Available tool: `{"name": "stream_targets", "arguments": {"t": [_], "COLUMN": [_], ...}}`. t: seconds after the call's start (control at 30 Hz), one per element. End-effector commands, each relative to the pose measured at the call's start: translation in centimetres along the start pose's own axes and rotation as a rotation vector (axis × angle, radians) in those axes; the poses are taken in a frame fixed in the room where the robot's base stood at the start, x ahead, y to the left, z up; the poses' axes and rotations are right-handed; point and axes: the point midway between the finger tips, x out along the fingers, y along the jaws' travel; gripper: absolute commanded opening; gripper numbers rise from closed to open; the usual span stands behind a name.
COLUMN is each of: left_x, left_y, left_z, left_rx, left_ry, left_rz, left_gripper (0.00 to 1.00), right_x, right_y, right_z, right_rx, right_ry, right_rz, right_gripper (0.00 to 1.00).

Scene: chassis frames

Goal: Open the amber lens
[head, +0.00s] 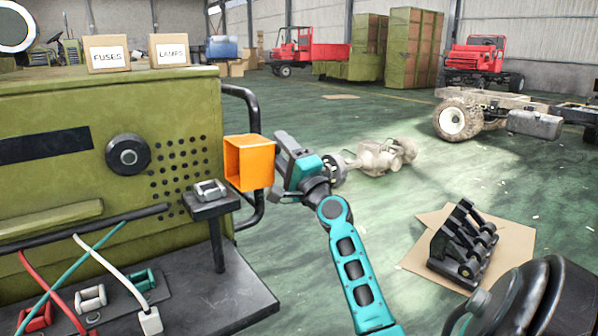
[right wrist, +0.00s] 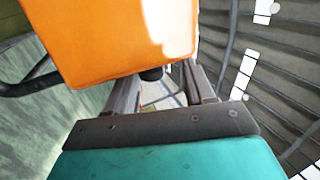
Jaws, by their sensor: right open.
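The amber lens (head: 249,162) is an orange, box-shaped piece at the right edge of the green cabinet (head: 60,170), beside its black tubular handle. I cannot tell whether it is open or shut. My right gripper (head: 284,152) is just to the right of the lens in the head view, very close to it; contact is not clear. In the right wrist view the lens (right wrist: 110,40) fills the upper left and hides part of the fingers. The fingers (right wrist: 160,92) stand apart with nothing visible between them. My left gripper is not in view.
Below the cabinet front, a dark shelf (head: 225,290) holds small connectors and red, teal and white cables. Boxes marked FUSES (head: 107,54) and LAMPS (head: 169,50) stand on top. A black bracket (head: 462,245) lies on cardboard on the floor at right.

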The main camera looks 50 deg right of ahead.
Motion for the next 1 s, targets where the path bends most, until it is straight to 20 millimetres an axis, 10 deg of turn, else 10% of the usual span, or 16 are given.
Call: {"name": "stream_targets", "arguments": {"t": [0.4,0.83,1.0], "left_x": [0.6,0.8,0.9], "left_y": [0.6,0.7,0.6], "left_z": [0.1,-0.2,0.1], "left_rx": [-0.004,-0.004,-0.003], "left_ry": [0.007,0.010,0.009], "left_rz": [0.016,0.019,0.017], "left_gripper": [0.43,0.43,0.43], "right_x": [-7.4,-8.2,-8.3], "right_y": [0.1,-0.1,0.5], "right_z": [-0.1,-0.1,-0.1], "right_rx": [-0.002,-0.001,-0.027], "right_ry": [0.003,0.004,0.017], "right_rz": [-0.001,-0.003,-0.004], "right_gripper": [0.54,0.54,0.37]}}
